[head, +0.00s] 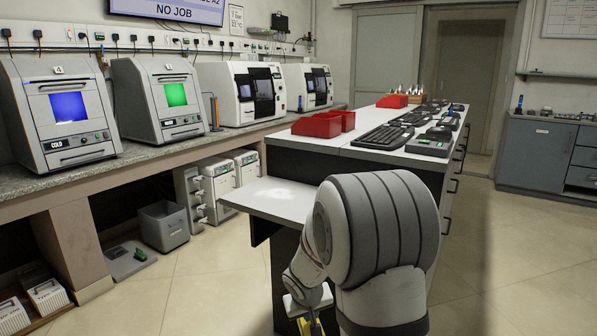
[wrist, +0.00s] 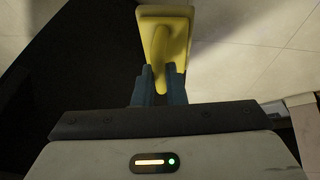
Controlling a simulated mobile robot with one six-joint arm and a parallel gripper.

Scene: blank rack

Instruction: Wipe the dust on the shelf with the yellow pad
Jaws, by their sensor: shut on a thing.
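The yellow pad (wrist: 164,32) shows in the wrist view, held out beyond the fingers by its yellow grip. My gripper (wrist: 161,75) is shut on it, with a blue finger on each side of the grip. In the head view a small yellow part of the pad (head: 310,327) shows at the bottom edge, below the shelf; my arm hides much of this area. The shelf (head: 252,199) is a pale board jutting left from the end of the island bench. A whitish patch of dust (head: 287,194) lies on it. The pad is apart from the shelf top.
Red bins (head: 317,126) and several keyboards (head: 383,136) stand on the island bench. Machines line the left counter (head: 150,152). A grey bin (head: 163,226) stands on the floor beneath it. Open floor (head: 175,285) lies left of my arm.

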